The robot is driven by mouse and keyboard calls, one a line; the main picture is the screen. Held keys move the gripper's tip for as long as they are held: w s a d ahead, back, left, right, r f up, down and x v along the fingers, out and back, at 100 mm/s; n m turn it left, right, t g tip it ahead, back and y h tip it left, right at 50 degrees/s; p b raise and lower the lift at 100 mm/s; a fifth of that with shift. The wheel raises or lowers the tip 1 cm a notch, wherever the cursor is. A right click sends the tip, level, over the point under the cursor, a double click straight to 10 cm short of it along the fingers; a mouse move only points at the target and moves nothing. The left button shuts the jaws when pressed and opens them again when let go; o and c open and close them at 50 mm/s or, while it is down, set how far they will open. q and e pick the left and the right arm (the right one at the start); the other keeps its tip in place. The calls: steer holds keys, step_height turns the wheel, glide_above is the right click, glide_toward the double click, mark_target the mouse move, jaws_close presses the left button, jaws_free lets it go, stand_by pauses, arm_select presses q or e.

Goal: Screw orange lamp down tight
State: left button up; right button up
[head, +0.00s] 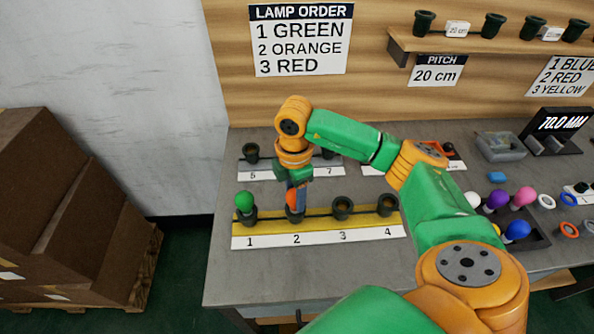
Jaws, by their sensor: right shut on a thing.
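My right gripper (293,187) points down over socket 2 (296,216) of the yellow strip (270,223). It is shut on the orange lamp (291,198), of which only a small part shows between the fingers. The lamp stands upright at socket 2; how deep it sits in the socket is hidden by the fingers. A green lamp (244,201) stands in socket 1 (245,217) to the left. Sockets 3 (342,207) and 4 (387,204) are empty. My left gripper is not in view.
A second socket row with labels 5 (251,152) and 7 stands behind, partly hidden by my arm.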

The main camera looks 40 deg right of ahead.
steer(key=shift+r+m+p, duration=0.25)
steer(key=shift+m+p, duration=0.15)
steer(key=shift+m, duration=0.7)
steer(key=shift+f+m, duration=0.1)
steer(key=shift+m, duration=0.4)
steer(key=shift+f, duration=0.1)
steer(key=o, duration=1.2)
